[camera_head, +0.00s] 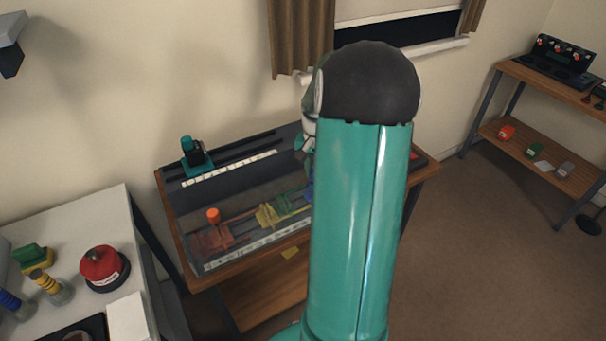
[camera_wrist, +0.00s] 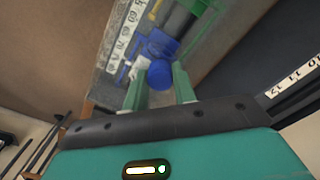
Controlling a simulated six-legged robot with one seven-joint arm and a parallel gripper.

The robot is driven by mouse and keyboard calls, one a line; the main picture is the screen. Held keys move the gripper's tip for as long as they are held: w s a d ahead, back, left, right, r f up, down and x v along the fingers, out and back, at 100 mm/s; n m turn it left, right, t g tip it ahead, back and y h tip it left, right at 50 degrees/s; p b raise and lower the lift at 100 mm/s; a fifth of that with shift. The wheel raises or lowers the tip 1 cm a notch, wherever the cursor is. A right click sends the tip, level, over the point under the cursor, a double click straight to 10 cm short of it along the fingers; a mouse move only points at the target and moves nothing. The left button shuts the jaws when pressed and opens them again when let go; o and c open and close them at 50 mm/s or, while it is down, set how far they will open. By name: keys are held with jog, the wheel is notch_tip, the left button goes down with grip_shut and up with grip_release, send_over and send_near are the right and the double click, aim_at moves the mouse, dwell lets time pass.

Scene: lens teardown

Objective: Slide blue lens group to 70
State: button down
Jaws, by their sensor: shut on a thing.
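The blue lens group (camera_wrist: 158,46) lies on the rail bed near a white number scale (camera_wrist: 122,42) in the wrist view. Its round blue knob (camera_wrist: 160,75) stands between the two green fingers of my gripper (camera_wrist: 161,82), which is shut on it. The scale's digits are small and rotated, so I cannot tell which mark the group is at. In the head view only a sliver of blue (camera_head: 309,188) shows beside my arm, which hides my gripper and most of the group.
On the same bench are a yellow lens group (camera_head: 282,210) and a red one (camera_head: 208,240) with an orange knob (camera_head: 213,215). A teal and black slider (camera_head: 195,156) sits on the back rails. A white table (camera_head: 75,215) stands at the left, with a red button (camera_head: 102,265).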

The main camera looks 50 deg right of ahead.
jog(key=d, duration=0.2)
jog(key=s+d, duration=0.1)
jog(key=d, duration=0.1)
jog(key=shift+s, duration=0.1)
jog(key=c, duration=1.1)
grip_release()
jog(key=shift+d, duration=0.2)
jog(key=r, duration=1.4)
jog(key=shift+a, duration=0.2)
